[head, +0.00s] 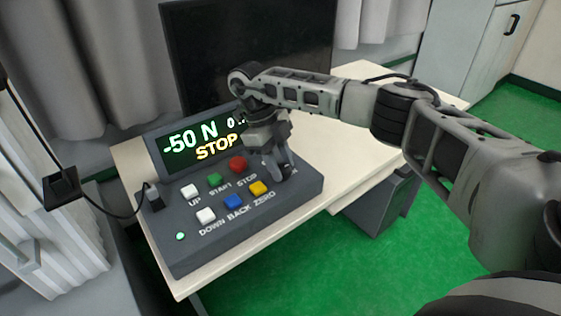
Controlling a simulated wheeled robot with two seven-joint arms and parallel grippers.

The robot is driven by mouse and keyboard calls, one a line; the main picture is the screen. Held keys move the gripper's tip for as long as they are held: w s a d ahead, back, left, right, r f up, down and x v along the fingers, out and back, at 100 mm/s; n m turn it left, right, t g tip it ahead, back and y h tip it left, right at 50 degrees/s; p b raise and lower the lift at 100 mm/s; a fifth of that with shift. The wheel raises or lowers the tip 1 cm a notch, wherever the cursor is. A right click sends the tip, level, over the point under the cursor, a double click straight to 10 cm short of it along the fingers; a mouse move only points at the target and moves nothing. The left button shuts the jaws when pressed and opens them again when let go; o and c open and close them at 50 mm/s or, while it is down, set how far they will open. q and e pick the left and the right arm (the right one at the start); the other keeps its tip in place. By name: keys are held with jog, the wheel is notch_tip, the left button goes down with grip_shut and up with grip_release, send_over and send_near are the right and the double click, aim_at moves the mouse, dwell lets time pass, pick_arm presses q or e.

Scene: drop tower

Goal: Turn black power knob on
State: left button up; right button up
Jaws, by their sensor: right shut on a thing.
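The control box (170,254) sits on the pale desk, with a lit display (190,141) reading "-50 N" and "STOP". A small green light (180,236) glows at its lower left. My right gripper (282,172) reaches down to the right end of the panel and is shut on the black power knob there. The fingers hide the knob, so its angle cannot be told. The end of a label shows just beside the fingers. My left gripper is not in view.
Coloured buttons fill the panel beside my gripper: red STOP (238,164), yellow ZERO (258,188), green START (214,180), blue BACK (233,202) and white ones. A dark monitor (215,45) stands behind. The desk (345,150) right of the box is clear.

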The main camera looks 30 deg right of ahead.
jog(key=o, duration=1)
jog(key=shift+w+a+r, duration=0.1)
jog(key=shift+w+r, duration=0.1)
jog(key=shift+r, duration=0.3)
pick_arm(q)
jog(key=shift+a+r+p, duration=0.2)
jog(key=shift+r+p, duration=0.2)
jog(key=shift+p, duration=0.7)
pick_arm(e)
jog(key=v, duration=1.5)
jog(key=shift+s, duration=0.1)
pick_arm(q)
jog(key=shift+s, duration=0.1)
